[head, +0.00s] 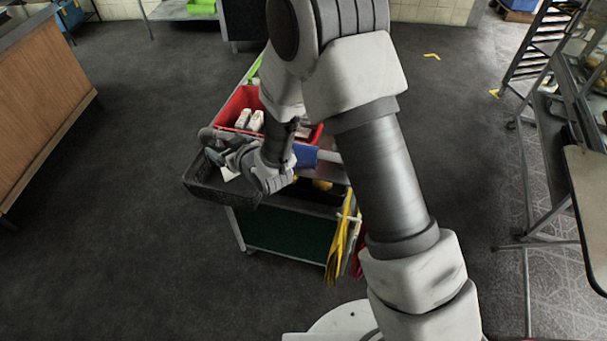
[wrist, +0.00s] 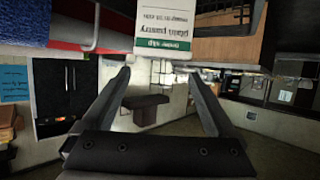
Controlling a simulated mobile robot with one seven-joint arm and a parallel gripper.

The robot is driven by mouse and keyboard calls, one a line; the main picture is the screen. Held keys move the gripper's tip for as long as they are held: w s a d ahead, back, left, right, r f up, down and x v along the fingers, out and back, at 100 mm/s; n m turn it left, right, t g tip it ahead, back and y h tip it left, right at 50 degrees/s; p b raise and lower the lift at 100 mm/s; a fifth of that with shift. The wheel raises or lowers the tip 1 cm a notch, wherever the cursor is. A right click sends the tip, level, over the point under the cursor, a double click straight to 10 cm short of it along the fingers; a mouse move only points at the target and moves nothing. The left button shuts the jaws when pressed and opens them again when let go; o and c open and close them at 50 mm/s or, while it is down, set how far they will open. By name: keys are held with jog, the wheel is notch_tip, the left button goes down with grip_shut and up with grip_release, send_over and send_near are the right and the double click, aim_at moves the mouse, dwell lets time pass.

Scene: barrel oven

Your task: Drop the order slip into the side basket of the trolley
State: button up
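The order slip is a white card with a green band (wrist: 163,45), upside down at the top centre of the wrist view. Its top is cut off by the frame. My gripper (wrist: 161,76) has its two fingers spread, and neither is closed on the slip. In the head view my gripper (head: 222,146) is over the dark side basket (head: 212,190) at the left end of the trolley (head: 285,236). A small white patch (head: 229,174), likely the slip, shows inside the basket outline below the gripper. Whether it rests on the basket floor cannot be told.
A red bin (head: 240,102) with white bottles is on the trolley behind the basket. Yellow gloves (head: 340,245) hang at its front right. A wooden counter (head: 40,105) stands at left, a metal rack (head: 540,45) at right. The floor left of the trolley is clear.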

jog(key=shift+o, duration=0.2)
jog(key=v, duration=1.2)
jog(key=shift+w+d+r, duration=0.1)
jog(key=shift+d, duration=0.05)
